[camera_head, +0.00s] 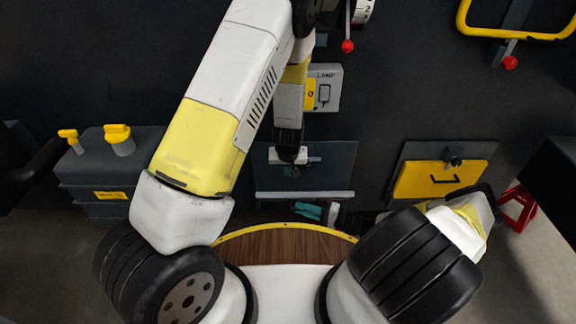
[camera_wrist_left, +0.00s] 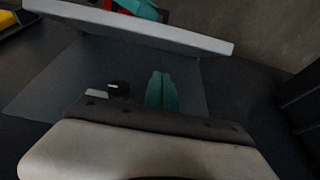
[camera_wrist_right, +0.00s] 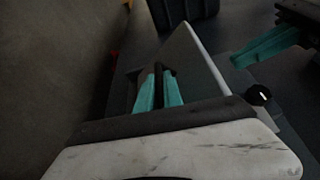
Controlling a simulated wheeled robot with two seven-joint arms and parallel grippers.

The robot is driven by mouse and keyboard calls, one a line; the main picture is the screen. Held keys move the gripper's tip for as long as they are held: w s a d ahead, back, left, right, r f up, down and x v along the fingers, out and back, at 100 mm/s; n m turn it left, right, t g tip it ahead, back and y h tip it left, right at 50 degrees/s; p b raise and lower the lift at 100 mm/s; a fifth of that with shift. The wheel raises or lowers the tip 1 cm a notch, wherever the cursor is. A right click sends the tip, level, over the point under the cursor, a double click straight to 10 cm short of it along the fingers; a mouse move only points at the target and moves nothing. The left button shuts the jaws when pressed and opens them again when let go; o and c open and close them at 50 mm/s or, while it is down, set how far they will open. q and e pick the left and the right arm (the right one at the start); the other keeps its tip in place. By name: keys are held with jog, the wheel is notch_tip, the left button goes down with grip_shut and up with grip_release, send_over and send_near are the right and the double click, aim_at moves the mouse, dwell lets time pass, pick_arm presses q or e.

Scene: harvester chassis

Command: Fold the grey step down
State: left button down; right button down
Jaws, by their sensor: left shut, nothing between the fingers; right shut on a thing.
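The grey step (camera_head: 335,165) is a flat dark grey panel with a pale front edge, low on the chassis wall. It also shows in the left wrist view (camera_wrist_left: 55,85) and the right wrist view (camera_wrist_right: 203,58). My left gripper (camera_head: 290,171) is shut and empty in front of the panel's face; its teal fingers (camera_wrist_left: 161,92) are together. A black knob (camera_wrist_left: 118,88) is beside them, also in the right wrist view (camera_wrist_right: 258,95). My right gripper (camera_head: 308,211) is at the pale edge. Its fingers (camera_wrist_right: 158,92) are shut on a narrow dark part, seemingly of the step; the contact is partly hidden.
A yellow drawer panel (camera_head: 440,179) with a black handle is to the right of the step. A lamp box (camera_head: 325,88) is above it. A grey tank (camera_head: 100,172) with yellow caps stands left. A red stand (camera_head: 517,207) is on the floor at right.

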jog(key=shift+w+d, duration=0.1)
jog(key=shift+w, duration=0.05)
pick_arm(q)
jog(key=f, duration=0.1)
jog(key=s+f, duration=0.1)
jog(key=f, duration=0.1)
jog(key=shift+s+f, duration=0.1)
jog(key=shift+f, duration=0.2)
jog(key=shift+s+f, duration=0.45)
jog(key=shift+s, duration=0.15)
